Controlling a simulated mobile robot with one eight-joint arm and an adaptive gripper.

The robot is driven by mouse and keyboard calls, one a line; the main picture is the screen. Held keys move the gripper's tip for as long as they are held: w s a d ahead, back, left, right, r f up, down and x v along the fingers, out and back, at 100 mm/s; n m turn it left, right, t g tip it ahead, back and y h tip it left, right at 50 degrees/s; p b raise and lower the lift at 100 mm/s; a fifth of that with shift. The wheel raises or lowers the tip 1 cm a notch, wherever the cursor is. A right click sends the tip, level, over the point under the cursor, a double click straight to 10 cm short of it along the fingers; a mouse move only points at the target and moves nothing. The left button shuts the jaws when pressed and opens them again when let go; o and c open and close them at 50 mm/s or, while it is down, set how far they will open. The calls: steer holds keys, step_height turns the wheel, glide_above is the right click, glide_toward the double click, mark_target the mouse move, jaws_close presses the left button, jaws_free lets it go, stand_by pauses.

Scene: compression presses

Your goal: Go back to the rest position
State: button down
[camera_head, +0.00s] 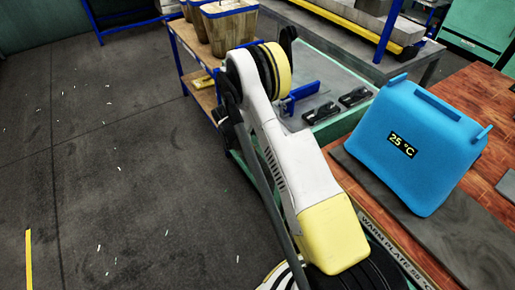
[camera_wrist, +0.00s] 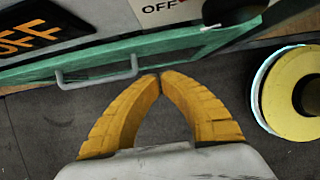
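My gripper (camera_wrist: 160,77) shows in the wrist view with two ribbed orange-yellow fingers. The fingertips meet and nothing is held between them. Dark floor shows through the gap between the fingers. The fingertips are close in the picture to the lower edge of a green front with a grey handle (camera_wrist: 97,75). I cannot tell whether they touch it. In the head view my white and yellow arm stands in the middle of the picture, and I cannot make out the fingers there.
In the head view a blue box (camera_head: 415,150) reading 25 °C stands on a dark plate on the wooden bench (camera_head: 478,98) at the right. A shelf with wooden buckets (camera_head: 232,28) is behind my arm. The floor (camera_head: 110,160) at the left is mostly clear, with small scraps.

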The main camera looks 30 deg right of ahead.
steer(key=p+v, duration=0.2)
steer(key=v, duration=0.5)
steer(key=shift+r, duration=0.2)
